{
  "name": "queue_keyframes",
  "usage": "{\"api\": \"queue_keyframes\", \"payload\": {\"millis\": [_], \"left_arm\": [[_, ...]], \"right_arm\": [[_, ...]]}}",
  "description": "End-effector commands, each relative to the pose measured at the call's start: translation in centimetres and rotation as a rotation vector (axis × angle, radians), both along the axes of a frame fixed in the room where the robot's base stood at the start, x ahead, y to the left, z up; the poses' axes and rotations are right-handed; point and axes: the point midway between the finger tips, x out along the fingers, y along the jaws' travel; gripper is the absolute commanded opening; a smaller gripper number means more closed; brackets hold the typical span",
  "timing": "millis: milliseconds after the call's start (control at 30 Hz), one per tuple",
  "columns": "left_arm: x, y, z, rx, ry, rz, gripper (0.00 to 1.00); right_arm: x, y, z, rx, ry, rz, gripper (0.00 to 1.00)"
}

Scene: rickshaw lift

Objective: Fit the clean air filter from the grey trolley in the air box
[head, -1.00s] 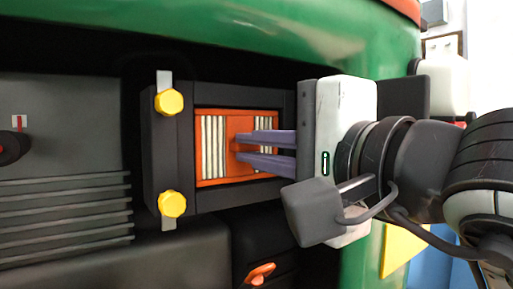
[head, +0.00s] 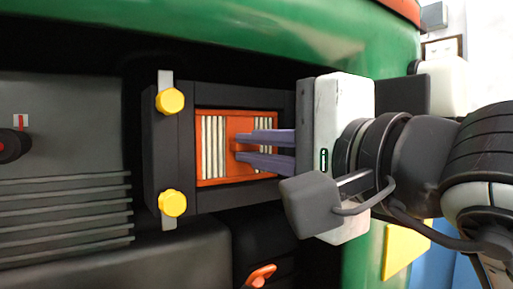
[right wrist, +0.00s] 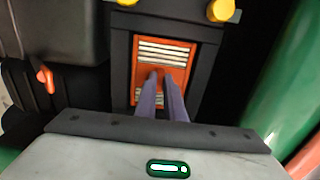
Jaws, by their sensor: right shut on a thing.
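The air filter (head: 213,148) is an orange frame with pale pleats. It sits within the opening of the dark air box (head: 172,140), in the middle of the head view. How deep it sits is hard to tell. My right gripper (head: 242,147) comes in from the right, its two purple fingers shut on a small orange tab at the filter's middle. In the right wrist view the filter (right wrist: 178,55) lies ahead of the fingers (right wrist: 161,78), inside the box's dark frame (right wrist: 118,70). My left gripper is not in view.
Two yellow knobs (head: 170,101) (head: 173,203) stand on the box's left side. A dark ribbed engine block (head: 65,210) is at left, with an orange lever (head: 261,275) below. Green bodywork (head: 250,35) closes in above and at right.

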Motion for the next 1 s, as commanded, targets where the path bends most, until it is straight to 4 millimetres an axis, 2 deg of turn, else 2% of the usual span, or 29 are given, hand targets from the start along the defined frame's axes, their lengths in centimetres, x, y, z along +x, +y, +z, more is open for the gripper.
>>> {"api": "queue_keyframes", "payload": {"millis": [1000], "left_arm": [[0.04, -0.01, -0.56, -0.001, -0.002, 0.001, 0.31]], "right_arm": [[0.45, 0.35, 0.02, 0.001, -0.001, 0.000, 0.00]]}}
